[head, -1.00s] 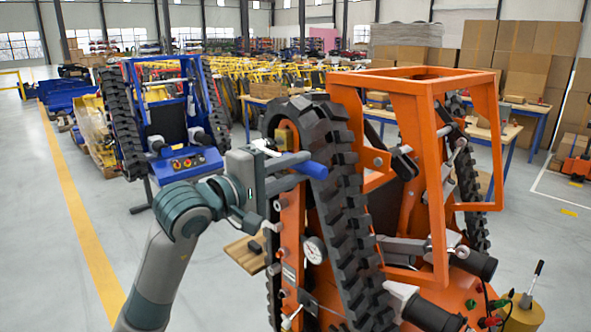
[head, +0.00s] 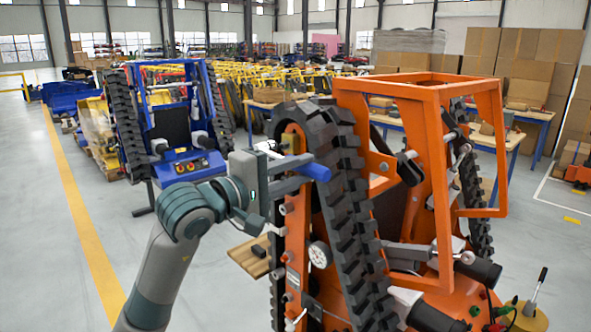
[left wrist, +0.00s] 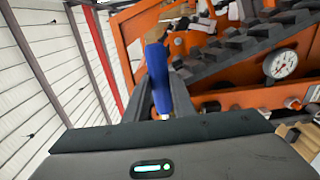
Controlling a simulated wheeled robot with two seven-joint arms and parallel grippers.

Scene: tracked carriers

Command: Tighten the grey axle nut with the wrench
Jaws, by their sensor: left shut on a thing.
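My left gripper (head: 296,177) is shut on the blue-handled wrench (head: 315,171), in front of the upper part of the orange carrier's near track. In the left wrist view the blue handle (left wrist: 159,78) stands between the two grey fingers, with a short bright metal piece below it. The wrench's jaw end cannot be made out. I cannot pick out the grey axle nut for certain in either view; the gripper and track cover part of that side. My right gripper is not in view.
The orange carrier (head: 437,97) with its black near track (head: 345,215) fills the right side. A dial gauge (head: 320,254) and a small wooden shelf (head: 247,259) sit low on its near side. A blue carrier (head: 186,163) stands behind left.

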